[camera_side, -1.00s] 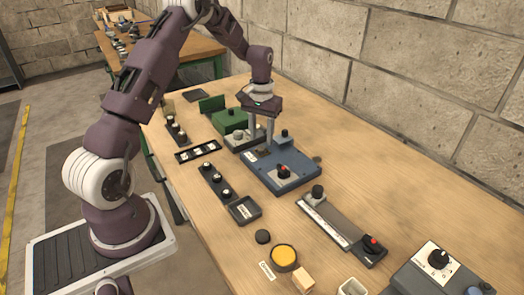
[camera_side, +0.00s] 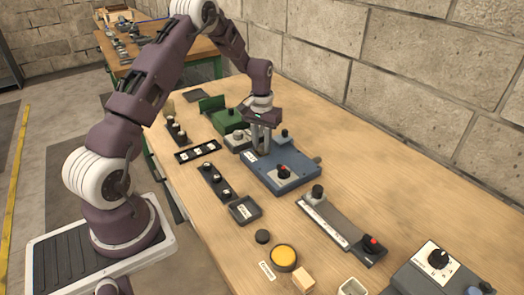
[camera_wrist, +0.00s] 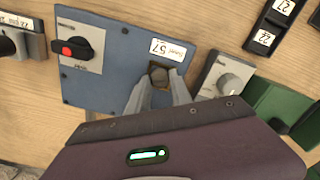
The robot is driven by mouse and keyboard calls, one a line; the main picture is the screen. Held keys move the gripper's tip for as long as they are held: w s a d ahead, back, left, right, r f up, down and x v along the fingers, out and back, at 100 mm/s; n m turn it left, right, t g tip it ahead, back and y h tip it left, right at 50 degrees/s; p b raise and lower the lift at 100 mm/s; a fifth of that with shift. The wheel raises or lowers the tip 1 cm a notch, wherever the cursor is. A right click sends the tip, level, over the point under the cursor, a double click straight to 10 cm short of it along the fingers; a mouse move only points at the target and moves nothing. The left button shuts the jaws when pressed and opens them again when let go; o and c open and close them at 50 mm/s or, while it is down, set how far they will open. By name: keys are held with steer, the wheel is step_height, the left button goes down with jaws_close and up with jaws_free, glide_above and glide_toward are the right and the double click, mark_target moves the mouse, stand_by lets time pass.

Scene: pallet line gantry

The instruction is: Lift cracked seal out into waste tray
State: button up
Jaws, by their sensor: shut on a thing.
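The blue unit (camera_side: 290,168) lies in the middle of the bench and carries a red-marked rotary switch. In the wrist view the unit (camera_wrist: 105,75) has a white label marked 57. My gripper (camera_side: 263,151) points down at the unit's far-left corner. In the wrist view my gripper (camera_wrist: 160,84) is shut on a small dark grey piece (camera_wrist: 158,73), apparently the seal, still at a brownish square spot on the unit. No crack can be made out. A small dark open tray (camera_side: 244,210) with a pale label stands front-left of the unit; its wording is unreadable.
A green unit (camera_side: 221,118) and a grey knob block (camera_wrist: 222,74) stand close to my gripper. Racks of small parts (camera_side: 215,182) lie on the left. A long plate with knobs (camera_side: 335,222) lies on the right.

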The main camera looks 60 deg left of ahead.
steer(key=shift+r, duration=0.1)
steer(key=shift+r, duration=2.95)
steer(key=s+d+m, duration=0.5)
steer(key=s+d, duration=0.2)
steer(key=d, duration=0.1)
steer(key=r+m, duration=0.2)
steer(key=m, duration=0.6)
glide_above(245, 212)
steer(key=shift+m, duration=0.3)
step_height(245, 212, down, 10)
steer(key=shift+f, duration=0.2)
